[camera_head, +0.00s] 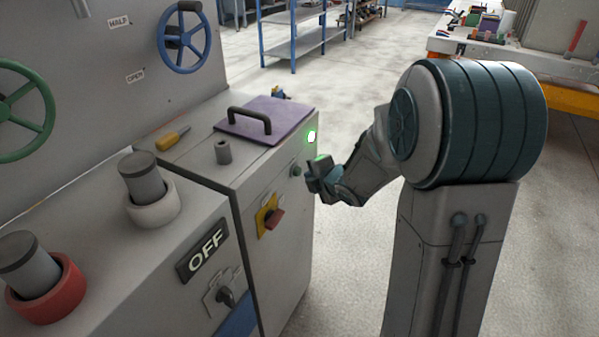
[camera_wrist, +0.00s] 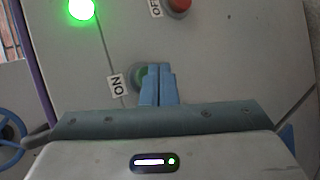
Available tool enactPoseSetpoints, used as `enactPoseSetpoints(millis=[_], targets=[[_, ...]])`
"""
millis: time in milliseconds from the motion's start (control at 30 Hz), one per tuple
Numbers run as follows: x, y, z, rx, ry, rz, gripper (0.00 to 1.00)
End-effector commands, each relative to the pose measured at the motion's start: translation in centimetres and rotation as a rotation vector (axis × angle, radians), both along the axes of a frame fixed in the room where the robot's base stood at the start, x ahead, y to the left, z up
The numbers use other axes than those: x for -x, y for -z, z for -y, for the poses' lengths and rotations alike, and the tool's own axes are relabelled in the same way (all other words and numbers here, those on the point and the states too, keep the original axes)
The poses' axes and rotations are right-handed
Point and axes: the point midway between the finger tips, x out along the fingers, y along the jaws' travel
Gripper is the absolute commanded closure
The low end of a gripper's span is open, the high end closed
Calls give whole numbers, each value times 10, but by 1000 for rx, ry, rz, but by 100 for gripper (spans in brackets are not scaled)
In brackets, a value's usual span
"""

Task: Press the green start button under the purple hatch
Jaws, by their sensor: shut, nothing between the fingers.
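The purple hatch (camera_head: 285,108) lies flat on the cabinet top, with a black handle. It shows as a thin purple strip in the wrist view (camera_wrist: 37,60). The green button (camera_head: 296,170) is on the cabinet side below the hatch. In the wrist view the green button (camera_wrist: 139,76) sits beside an ON label (camera_wrist: 116,84) and is partly hidden by my fingers. My gripper (camera_head: 312,178) is shut and empty, its blue fingertips (camera_wrist: 158,72) right at the button. I cannot tell whether they touch it. A bright green lamp (camera_head: 311,137) glows above, also in the wrist view (camera_wrist: 81,9).
A red button (camera_wrist: 180,5) with an OFF label is near the green one. A red and yellow switch (camera_head: 270,217) is on the cabinet side. A yellow-handled screwdriver (camera_head: 170,139) and a grey cylinder (camera_head: 223,152) are on top. The floor to the right is open.

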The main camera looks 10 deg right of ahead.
Motion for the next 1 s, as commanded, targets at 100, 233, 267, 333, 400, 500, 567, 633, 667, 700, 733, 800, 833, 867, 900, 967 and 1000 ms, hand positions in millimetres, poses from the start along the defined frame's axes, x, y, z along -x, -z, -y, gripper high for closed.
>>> enactPoseSetpoints(millis=[100,233,267,333,400,500,567,633,667,700,733,800,833,867,900,967,1000], targets=[[0,0,0,0,0,0,100],[1,0,2,0,1,0,100],[2,0,3,0,1,0,100],[6,-1,9,1,2,-1,100],[10,-1,15,0,4,-1,100],[16,-1,23,0,4,-1,100],[20,-1,28,1,4,-2,100],[23,-1,33,1,2,-1,100],[25,-1,35,0,2,0,100],[26,0,37,1,2,0,100],[27,0,39,1,2,0,100],[29,0,41,0,2,-2,100],[30,0,41,0,1,-1,100],[30,0,41,0,1,-1,100],[30,0,41,1,1,-1,100],[30,0,41,1,1,-1,100],[30,0,41,1,1,-1,100]])
